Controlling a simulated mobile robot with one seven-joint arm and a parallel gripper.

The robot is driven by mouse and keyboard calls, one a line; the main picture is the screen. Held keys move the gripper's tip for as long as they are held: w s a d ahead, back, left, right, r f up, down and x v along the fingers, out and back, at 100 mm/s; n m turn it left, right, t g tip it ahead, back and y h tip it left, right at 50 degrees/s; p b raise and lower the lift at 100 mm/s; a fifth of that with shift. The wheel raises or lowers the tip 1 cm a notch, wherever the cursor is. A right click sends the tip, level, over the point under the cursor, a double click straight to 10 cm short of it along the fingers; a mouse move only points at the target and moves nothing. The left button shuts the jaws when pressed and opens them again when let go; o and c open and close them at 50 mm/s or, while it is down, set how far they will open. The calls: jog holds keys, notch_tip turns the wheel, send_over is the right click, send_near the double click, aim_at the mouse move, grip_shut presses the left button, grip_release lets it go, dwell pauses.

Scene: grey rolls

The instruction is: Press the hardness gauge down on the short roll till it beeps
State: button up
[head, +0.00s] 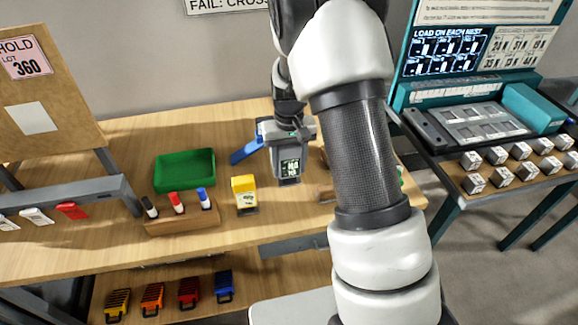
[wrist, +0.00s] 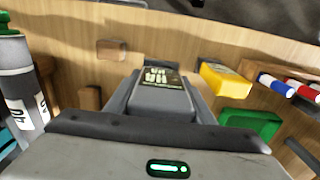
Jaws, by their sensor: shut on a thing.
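My gripper (head: 287,148) is shut on a grey hand-held device with a lit display (head: 290,168), which looks like the hardness gauge. It hangs above the wooden table, and the wrist view shows it between my fingers (wrist: 160,98). The digits on its display are too small to read surely. I cannot make out a short roll for certain. A grey cylinder with a green top and a number label (wrist: 22,90) stands at the left of the wrist view. In the head view my arm hides most of that side of the table.
A yellow device (head: 244,192), a marker holder (head: 182,220) and a green tray (head: 185,170) stand left of my gripper. Small wooden blocks (wrist: 112,49) lie near it. A bench with metal blocks (head: 497,155) is at right.

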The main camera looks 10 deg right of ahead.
aim_at(289, 156)
jog(key=shift+c, duration=0.8)
jog(key=shift+r+p, duration=0.95)
jog(key=shift+r, duration=0.55)
